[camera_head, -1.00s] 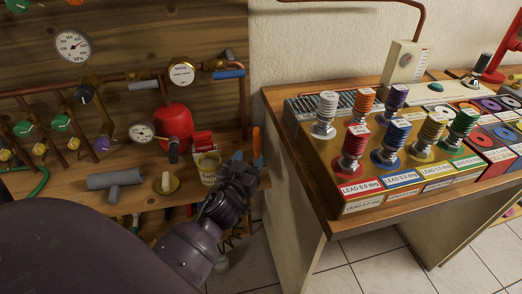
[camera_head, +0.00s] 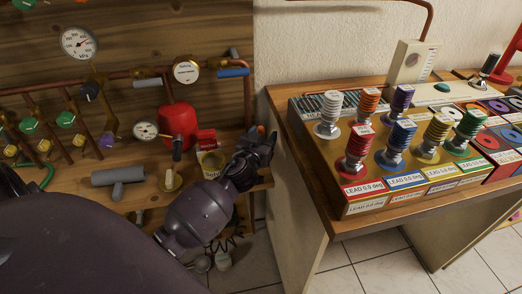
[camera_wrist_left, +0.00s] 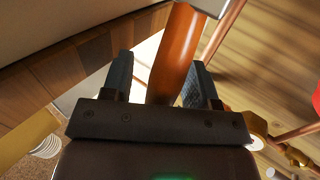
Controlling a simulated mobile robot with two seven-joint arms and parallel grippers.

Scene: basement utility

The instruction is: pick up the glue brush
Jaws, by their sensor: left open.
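An orange cylindrical handle, which I take to be the glue brush (camera_wrist_left: 177,55), stands between the two fingers of my left gripper (camera_wrist_left: 160,68) in the left wrist view. The fingers are apart, one on each side of it, and the jaws are not shut on it. A pale piece shows at its far end. In the head view my left gripper (camera_head: 266,140) reaches to the right end of the wooden bench, and only a small orange bit of the brush (camera_head: 261,129) shows behind it. My right gripper is not in view.
A red tank (camera_head: 178,128) and copper pipes are behind. The desk (camera_head: 300,178) with colored spring knobs stands close on the right.

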